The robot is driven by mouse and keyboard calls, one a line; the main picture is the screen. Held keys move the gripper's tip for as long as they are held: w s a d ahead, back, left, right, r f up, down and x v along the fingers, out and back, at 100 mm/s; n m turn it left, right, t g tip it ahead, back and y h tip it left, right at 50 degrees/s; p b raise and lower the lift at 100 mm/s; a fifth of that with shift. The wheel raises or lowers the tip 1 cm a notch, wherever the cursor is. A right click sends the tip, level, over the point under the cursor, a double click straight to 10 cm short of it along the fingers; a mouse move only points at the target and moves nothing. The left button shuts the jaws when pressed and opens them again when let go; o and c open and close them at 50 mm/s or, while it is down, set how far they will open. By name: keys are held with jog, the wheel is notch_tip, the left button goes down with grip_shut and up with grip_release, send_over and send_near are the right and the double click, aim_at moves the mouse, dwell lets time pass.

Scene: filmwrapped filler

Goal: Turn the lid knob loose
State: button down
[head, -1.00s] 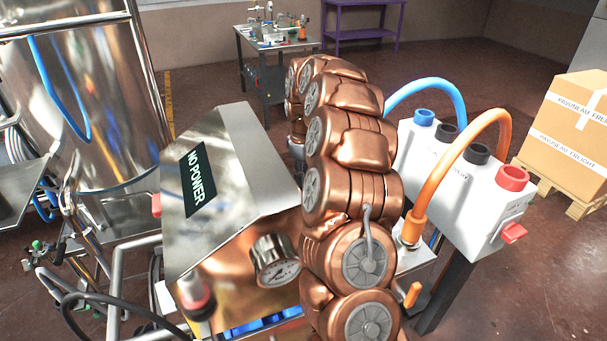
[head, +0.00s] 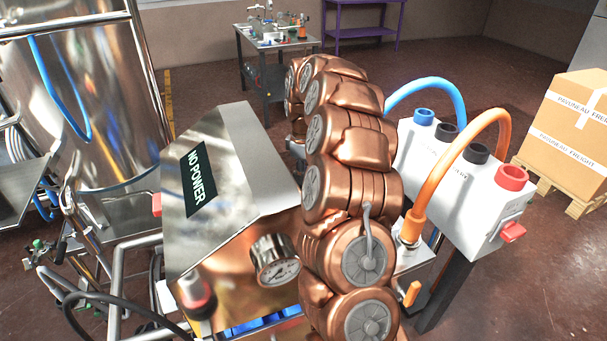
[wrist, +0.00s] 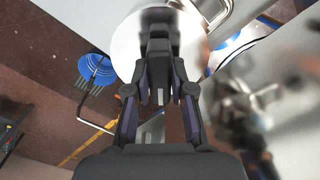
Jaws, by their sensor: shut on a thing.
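In the wrist view my gripper (wrist: 158,60) reaches over a pale, shiny round lid (wrist: 126,45). Its dark fingers are closed together on a dark knob at the lid; the knob is mostly hidden by the fingers, and I cannot tell how far it is turned. In the head view my copper-coloured arm covers the middle, and the gripper, lid and knob are hidden behind it.
A steel cabinet reading NO POWER (head: 197,180) with a pressure gauge (head: 275,260) stands left of my arm. A white box with blue and orange hoses (head: 460,180) is close on the right. A steel tank (head: 85,110) stands left; a carton (head: 570,130) sits on a pallet.

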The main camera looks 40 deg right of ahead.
jog(key=c, duration=1)
grip_release()
notch_tip(320, 180, up, 12)
dwell(0.3)
